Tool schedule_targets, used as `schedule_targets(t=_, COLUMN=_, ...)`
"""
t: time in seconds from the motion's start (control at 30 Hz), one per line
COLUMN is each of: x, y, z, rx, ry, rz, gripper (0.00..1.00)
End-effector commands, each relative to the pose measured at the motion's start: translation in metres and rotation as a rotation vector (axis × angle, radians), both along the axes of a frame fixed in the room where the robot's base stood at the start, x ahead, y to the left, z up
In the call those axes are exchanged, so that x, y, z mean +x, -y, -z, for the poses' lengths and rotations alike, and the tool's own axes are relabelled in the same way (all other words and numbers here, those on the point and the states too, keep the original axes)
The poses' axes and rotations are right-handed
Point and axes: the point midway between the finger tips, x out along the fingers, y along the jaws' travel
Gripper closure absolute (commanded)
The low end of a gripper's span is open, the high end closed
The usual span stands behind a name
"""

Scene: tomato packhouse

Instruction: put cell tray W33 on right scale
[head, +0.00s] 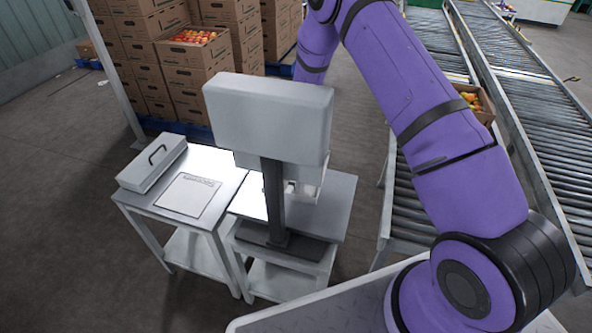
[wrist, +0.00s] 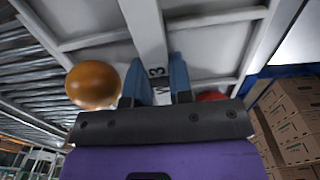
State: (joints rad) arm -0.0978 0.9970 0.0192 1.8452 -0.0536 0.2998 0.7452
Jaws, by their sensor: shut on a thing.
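In the wrist view, my gripper (wrist: 157,82) has its blue fingers shut on the middle divider of a pale grey cell tray (wrist: 145,30). A "3" shows on the divider between the fingers; the rest of the label is hidden. An orange tomato (wrist: 92,84) and a partly hidden red one (wrist: 212,96) show beside the fingers. In the head view, a large pale display panel (head: 268,115) on a dark post (head: 273,205) stands at the right-hand stand (head: 338,215). It hides my gripper and most of the tray (head: 308,187). Contact between tray and scale cannot be told.
A left table (head: 215,160) holds a pale box (head: 152,163) with a dark handle and a flat plate (head: 187,195). Stacked cartons (head: 185,85) stand behind. Roller conveyors (head: 540,100) run along the right, with a fruit carton (head: 475,103) on one.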

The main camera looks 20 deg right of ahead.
Motion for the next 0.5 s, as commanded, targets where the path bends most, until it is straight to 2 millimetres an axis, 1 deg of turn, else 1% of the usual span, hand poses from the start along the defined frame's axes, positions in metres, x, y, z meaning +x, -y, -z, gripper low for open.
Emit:
schedule_targets(t=0.03, x=0.001, y=-0.003, z=0.005, rx=0.0, ry=-0.001, rz=0.018, gripper=1.0)
schedule_targets(t=0.13, x=0.002, y=-0.005, z=0.009, rx=0.0, ry=0.0, rz=0.041, gripper=1.0)
schedule_targets(t=0.27, x=0.003, y=-0.005, z=0.015, rx=0.0, ry=0.0, rz=0.045, gripper=1.0)
schedule_targets(t=0.5, x=0.002, y=-0.005, z=0.034, rx=0.001, ry=-0.001, rz=0.044, gripper=1.0)
